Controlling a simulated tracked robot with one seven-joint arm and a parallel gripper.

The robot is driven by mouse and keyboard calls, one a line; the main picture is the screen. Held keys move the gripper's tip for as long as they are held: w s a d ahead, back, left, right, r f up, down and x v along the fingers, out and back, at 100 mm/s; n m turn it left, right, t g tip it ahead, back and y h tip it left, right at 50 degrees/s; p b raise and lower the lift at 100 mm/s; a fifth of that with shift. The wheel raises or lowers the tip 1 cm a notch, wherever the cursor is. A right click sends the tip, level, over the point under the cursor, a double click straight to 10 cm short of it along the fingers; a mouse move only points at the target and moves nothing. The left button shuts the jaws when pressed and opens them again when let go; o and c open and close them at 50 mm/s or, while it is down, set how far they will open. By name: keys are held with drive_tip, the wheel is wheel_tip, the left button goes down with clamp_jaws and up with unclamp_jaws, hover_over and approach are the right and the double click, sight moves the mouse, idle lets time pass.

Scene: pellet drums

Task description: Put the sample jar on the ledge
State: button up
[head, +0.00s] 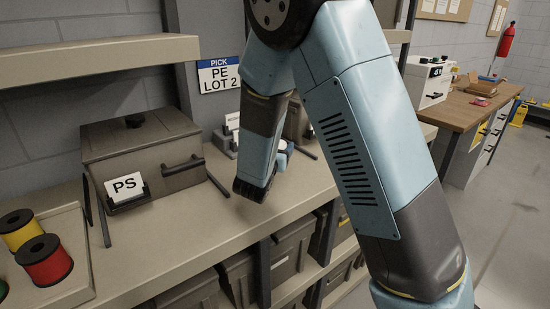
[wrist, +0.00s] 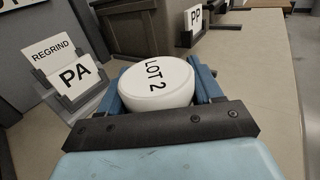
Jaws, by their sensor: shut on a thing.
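The sample jar (wrist: 152,88) shows a round white lid marked "LOT 2" in the wrist view. My gripper (wrist: 160,78) is shut on it, with a blue finger at each side. The long beige shelf surface (head: 205,230) looks like the ledge. Whether the jar touches it is hidden.
A grey lidded bin marked PS (head: 145,160) stands left on the shelf. Spools (head: 45,260) lie in a tray at far left. PA/REGRIND cards (wrist: 68,72) and a PP card (wrist: 193,17) stand near the jar. The shelf right of the jar (wrist: 265,70) is clear.

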drive_tip(key=shift+w+f, duration=0.2)
drive_tip(key=shift+f, duration=0.05)
drive_tip(key=shift+w+f, duration=0.1)
drive_tip(key=shift+f, duration=1.55)
drive_tip(key=shift+f, duration=0.1)
drive_tip(key=o, duration=1.2)
drive_tip(key=v, duration=1.2)
